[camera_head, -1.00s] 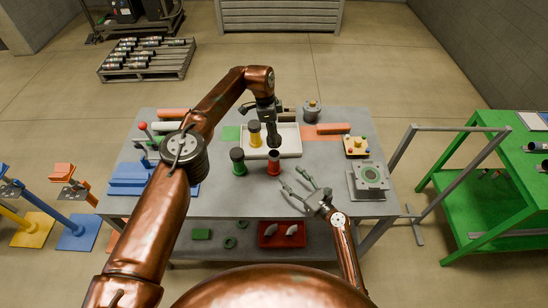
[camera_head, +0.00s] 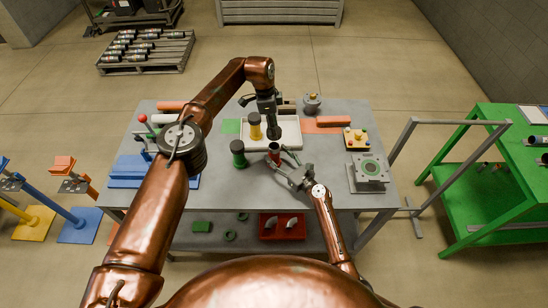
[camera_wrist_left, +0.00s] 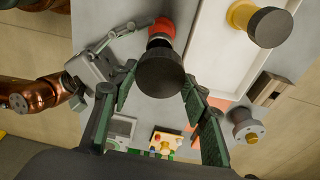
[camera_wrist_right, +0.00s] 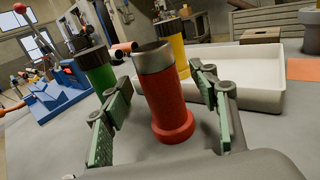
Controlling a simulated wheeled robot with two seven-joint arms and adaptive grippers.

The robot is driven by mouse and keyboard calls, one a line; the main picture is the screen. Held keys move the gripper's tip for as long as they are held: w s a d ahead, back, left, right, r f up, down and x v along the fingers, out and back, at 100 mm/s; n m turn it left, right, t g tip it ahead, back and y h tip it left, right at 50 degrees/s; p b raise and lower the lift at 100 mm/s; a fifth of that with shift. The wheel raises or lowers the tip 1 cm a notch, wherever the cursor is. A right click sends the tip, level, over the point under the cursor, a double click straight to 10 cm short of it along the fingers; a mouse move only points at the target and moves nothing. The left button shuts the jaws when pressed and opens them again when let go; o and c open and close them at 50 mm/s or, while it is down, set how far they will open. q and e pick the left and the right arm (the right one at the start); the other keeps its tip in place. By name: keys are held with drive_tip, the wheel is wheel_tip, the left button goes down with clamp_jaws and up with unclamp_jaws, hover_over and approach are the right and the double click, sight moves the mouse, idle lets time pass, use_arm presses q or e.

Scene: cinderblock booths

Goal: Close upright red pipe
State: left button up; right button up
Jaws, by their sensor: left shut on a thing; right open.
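The red pipe (camera_head: 274,157) stands upright on the table near the front of the white tray. In the right wrist view the red pipe (camera_wrist_right: 165,108) shows a dark grey collar on top with no cap on it. My left gripper (camera_head: 274,132) is above it, pointing down, shut on a black cap (camera_wrist_left: 160,78). In the left wrist view the cap covers part of the pipe beyond it; the gap between them is hard to judge. My right gripper (camera_head: 279,160) is open, low over the table, with its fingers on either side of the red pipe.
A green pipe (camera_head: 238,155) with a dark top stands just left. A yellow pipe (camera_head: 255,129) with a black top stands in the white tray (camera_head: 290,132).

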drive_tip(key=shift+w+a+r, duration=0.25)
drive_tip(key=shift+w+a, duration=0.25)
drive_tip(key=shift+a, duration=0.1)
drive_tip(key=shift+w+a+f, duration=0.2)
drive_tip(key=shift+w+f, duration=0.1)
drive_tip(key=shift+w, duration=0.3)
drive_tip(key=shift+s+r, duration=0.2)
drive_tip(key=shift+s, duration=0.05)
drive_tip(key=shift+c, duration=0.6)
drive_tip(key=shift+w+f, duration=0.15)
drive_tip(key=c, duration=0.5)
clamp_jaws()
